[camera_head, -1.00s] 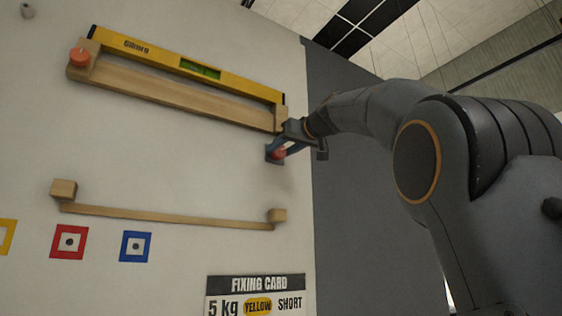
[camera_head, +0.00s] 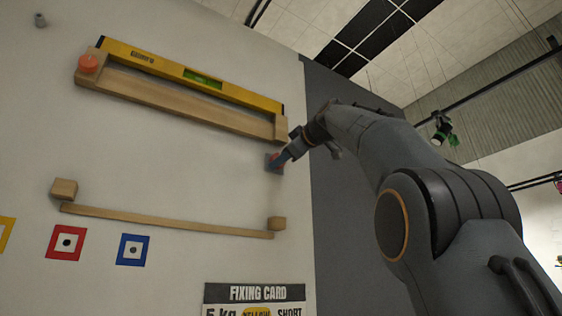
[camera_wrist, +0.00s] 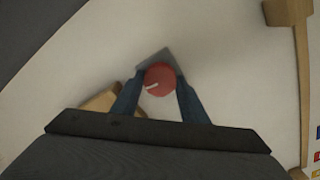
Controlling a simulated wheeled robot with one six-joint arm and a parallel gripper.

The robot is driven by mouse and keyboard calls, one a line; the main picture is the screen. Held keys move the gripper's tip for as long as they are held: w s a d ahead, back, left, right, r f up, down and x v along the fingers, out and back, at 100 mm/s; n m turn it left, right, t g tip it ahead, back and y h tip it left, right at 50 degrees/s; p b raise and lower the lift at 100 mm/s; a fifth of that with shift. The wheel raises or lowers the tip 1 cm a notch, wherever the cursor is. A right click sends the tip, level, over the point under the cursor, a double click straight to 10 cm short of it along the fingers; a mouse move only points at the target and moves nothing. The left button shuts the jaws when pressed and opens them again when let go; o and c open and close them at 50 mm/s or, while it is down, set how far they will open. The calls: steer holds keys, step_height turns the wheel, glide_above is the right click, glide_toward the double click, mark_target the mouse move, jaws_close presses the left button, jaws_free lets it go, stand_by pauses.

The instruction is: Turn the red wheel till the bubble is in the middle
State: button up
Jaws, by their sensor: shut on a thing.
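The red wheel (camera_head: 278,160) sits on a small grey plate on the wall, below the right end of the wooden shelf (camera_head: 190,105). My gripper (camera_wrist: 160,84) is shut on the red wheel, one blue finger on each side. The wheel shows a white mark at its left in the wrist view. A yellow spirit level (camera_head: 150,60) lies along the shelf, which slopes down to the right in the head view. Its green vial (camera_head: 203,79) is visible, but the bubble is too small to place. An orange-red round knob (camera_head: 88,64) is at the shelf's left end.
Below is a thin wooden rail (camera_head: 160,219) with a block at each end. Red (camera_head: 66,243) and blue (camera_head: 132,249) square targets and a fixing card (camera_head: 254,293) are lower on the wall. The wall between shelf and rail is clear.

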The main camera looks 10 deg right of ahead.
steer(key=shift+n, duration=0.6)
steer(key=o, duration=1.1)
steer(key=shift+s, duration=0.15)
steer(key=b+v, duration=0.3)
steer(key=v, duration=0.4)
steer(key=shift+s+d+b, duration=0.1)
steer(key=shift+s+b, duration=0.2)
steer(key=shift+b, duration=0.05)
